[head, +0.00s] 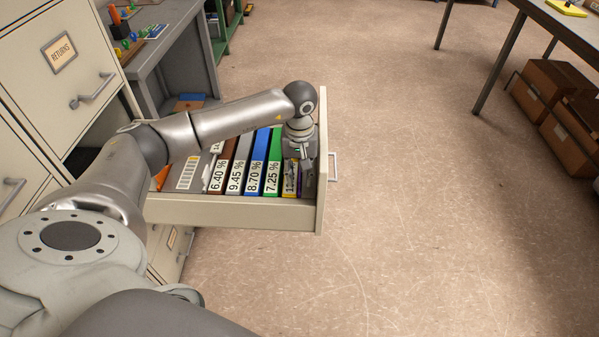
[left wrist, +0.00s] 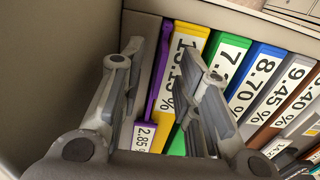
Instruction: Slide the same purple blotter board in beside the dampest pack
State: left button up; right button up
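The purple blotter board (left wrist: 158,88) stands upright in the open drawer, directly beside the yellow pack (left wrist: 188,42), whose label is partly hidden and seems to read 13-point-something %. This is the highest reading I can make out. In the head view the gripper (head: 304,152) is low over the drawer's front end and hides most of the board. My right gripper is not in view.
The row continues with packs in green (head: 274,150) 7.25 %, blue (head: 257,155) 8.70 %, grey 9.45 % and brown 6.40 %. The drawer front (head: 321,180) and side walls stand close around the gripper.

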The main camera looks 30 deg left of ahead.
pick_arm(q)
jog(key=shift+r+p, duration=1.75)
jog(key=shift+r, duration=1.55)
notch_tip(320, 180, up, 12)
